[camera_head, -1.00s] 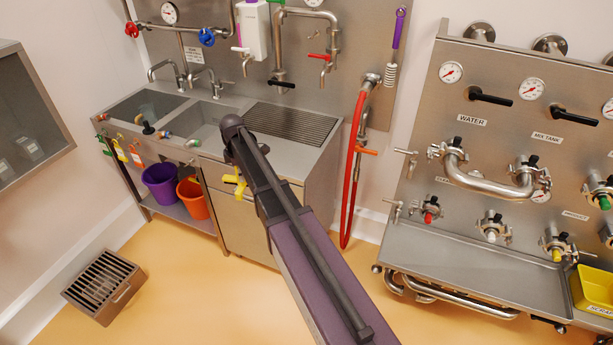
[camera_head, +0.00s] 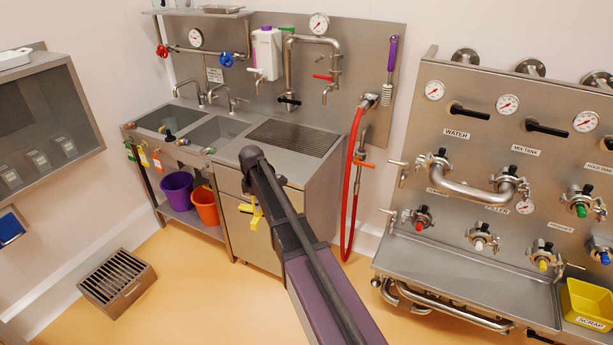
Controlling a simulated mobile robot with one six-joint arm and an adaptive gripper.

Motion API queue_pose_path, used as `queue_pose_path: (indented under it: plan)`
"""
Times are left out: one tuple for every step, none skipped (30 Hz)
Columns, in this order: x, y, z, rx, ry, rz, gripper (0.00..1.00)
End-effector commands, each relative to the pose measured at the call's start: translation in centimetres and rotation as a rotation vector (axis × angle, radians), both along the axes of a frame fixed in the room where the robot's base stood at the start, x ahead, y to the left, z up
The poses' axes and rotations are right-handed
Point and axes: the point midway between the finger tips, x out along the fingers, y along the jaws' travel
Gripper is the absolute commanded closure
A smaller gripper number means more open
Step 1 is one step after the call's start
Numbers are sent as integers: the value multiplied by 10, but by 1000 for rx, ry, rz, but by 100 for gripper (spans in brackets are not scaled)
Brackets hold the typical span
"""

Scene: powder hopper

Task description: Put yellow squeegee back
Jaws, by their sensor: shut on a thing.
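The yellow squeegee (camera_head: 256,215) shows as a small yellow piece just left of my dark and purple arm, in front of the steel cabinet under the sink unit. Most of it is hidden behind my arm. My gripper (camera_head: 249,206) is largely hidden there too and is shut on the squeegee. The squeegee appears clear of the floor. On the left front of the sink unit, several small coloured tools (camera_head: 143,156) hang from a rail.
The steel sink unit (camera_head: 238,152) stands ahead, with a purple bucket (camera_head: 176,194) and an orange bucket (camera_head: 205,207) on its lower shelf. A red hose (camera_head: 349,190) hangs at its right. A valve panel (camera_head: 470,150) stands right, a floor grate box (camera_head: 117,284) left. Open floor lies between.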

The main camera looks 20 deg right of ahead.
Motion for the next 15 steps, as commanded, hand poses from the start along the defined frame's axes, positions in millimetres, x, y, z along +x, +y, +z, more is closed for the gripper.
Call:
queue_pose_path:
  plan:
    - [0,0,0,0,0,0,100]
    - [0,0,0,0,0,0,100]
    - [0,-1,0,0,0,-1,100]
    - [0,-2,0,0,0,-1,100]
    - [0,-2,0,0,0,-2,100]
    - [0,-4,0,0,0,-4,100]
    - [0,-5,0,0,0,-5,100]
    - [0,-6,0,0,0,-6,100]
    - [0,-7,0,0,0,-8,100]
    - [0,-9,0,0,0,-9,100]
    - [0,-9,0,0,0,-10,100]
    - [0,-11,0,0,0,-12,100]
    - [0,-11,0,0,0,-12,100]
    - [0,-12,0,0,0,-13,100]
    - [0,-12,0,0,0,-14,100]
